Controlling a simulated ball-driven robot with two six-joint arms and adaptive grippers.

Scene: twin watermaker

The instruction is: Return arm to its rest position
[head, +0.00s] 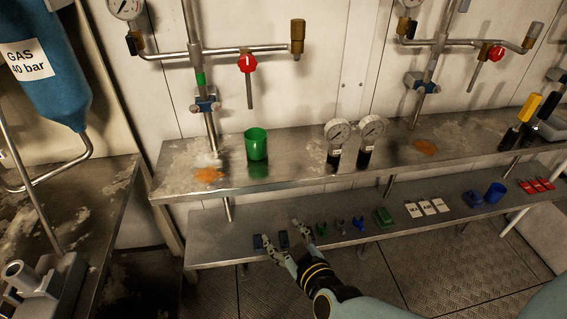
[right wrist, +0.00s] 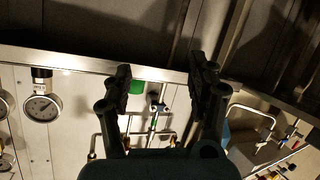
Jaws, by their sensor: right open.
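My right gripper (head: 280,231) is open and empty in the head view. I cannot tell whether the fingertips touch the shelf or the blocks. In the right wrist view both fingers (right wrist: 160,75) stand apart, with background pipes and part of a green cup (right wrist: 137,87) showing between them. My left gripper is not in view.
A green cup (head: 256,145) and two gauges (head: 338,133) stand on the upper shelf (head: 290,143). Pipes with red-handled valves (head: 247,64) hang above. A blue gas bottle (head: 50,80) is at left.

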